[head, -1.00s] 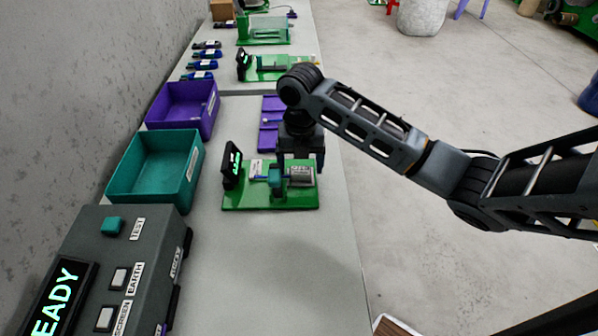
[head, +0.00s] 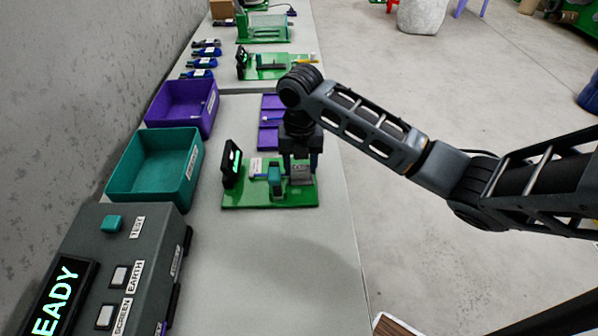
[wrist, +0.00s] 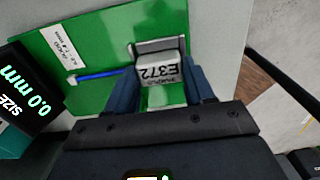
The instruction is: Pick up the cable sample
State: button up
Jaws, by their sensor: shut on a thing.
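The cable sample is a pale grey block (wrist: 162,74) marked E372, with a short blue cable (wrist: 97,75) sticking out to the left in the wrist view. It is over a green board (head: 238,197) that carries a small black display. My gripper (wrist: 161,92) points down with one finger on each side of the grey block and is shut on it. In the head view the grey block (head: 301,175) shows between the fingers, in the right part of the board. I cannot tell whether the block is touching the board.
A teal piece (head: 275,180) stands on the board left of the block. A teal bin (head: 190,180), a purple bin (head: 205,118) and a grey READY tester (head: 155,240) line the left.

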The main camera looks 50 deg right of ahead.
aim_at(300, 168)
jog(key=shift+r, duration=0.1)
jog(key=shift+r, duration=0.6)
notch_tip(300, 168, up, 3)
jog(key=shift+f+b, duration=0.1)
jog(key=shift+b, duration=0.3)
jog(key=s+d+r, duration=0.2)
jog(key=d+r, duration=0.1)
jog(key=d, duration=0.2)
jog(key=s+d+r+b, duration=0.1)
jog(key=s+d+r, duration=0.2)
jog(key=d, duration=0.2)
jog(key=shift+d+r, duration=0.25)
jog(key=shift+r, duration=0.15)
